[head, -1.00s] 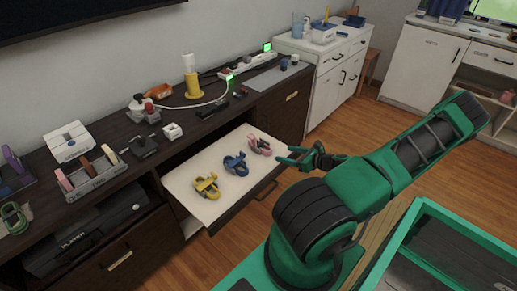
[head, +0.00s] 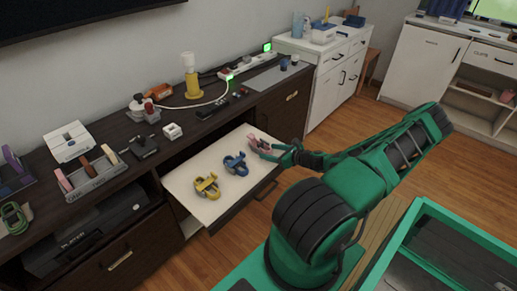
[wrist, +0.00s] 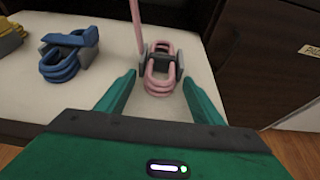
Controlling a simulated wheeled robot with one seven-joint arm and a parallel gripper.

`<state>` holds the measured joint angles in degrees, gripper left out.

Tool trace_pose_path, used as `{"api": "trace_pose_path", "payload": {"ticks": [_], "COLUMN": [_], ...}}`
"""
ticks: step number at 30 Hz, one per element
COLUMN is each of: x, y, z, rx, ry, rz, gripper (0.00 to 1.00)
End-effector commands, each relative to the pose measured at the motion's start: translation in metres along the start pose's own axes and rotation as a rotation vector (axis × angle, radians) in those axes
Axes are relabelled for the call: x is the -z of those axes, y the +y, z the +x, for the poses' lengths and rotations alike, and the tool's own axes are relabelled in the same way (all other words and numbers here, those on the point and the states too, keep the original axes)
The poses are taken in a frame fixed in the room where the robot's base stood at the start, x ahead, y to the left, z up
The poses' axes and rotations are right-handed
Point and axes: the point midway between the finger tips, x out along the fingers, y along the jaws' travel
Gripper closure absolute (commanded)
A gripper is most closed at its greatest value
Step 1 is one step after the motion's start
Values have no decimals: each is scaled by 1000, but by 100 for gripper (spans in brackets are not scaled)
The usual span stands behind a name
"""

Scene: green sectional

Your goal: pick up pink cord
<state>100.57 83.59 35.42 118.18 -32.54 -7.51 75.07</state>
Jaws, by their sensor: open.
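The pink cord (head: 257,143) lies coiled with a grey clip at the right end of the pale open drawer (head: 205,172). In the wrist view the pink cord (wrist: 161,75) shows its loops, with one straight end running up and away. My gripper (head: 273,150) is at the cord's near side. In the wrist view my gripper (wrist: 159,90) is open, its two green fingers apart, with the near loops of the cord between or just beyond the fingertips. Whether a finger touches the cord, I cannot tell.
A blue cord (head: 235,164) and a yellow cord (head: 207,186) lie to the left in the same drawer. The dark cabinet (head: 130,165) above holds a lamp, a power strip and a grey organizer (head: 92,180).

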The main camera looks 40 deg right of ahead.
Motion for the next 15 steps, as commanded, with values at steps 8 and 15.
{"api": "trace_pose_path", "payload": {"ticks": [8, 15], "x": [0, 0], "y": [0, 0], "z": [0, 0], "rx": [0, 0], "ry": [0, 0], "rz": [0, 0], "gripper": [84, 84]}}
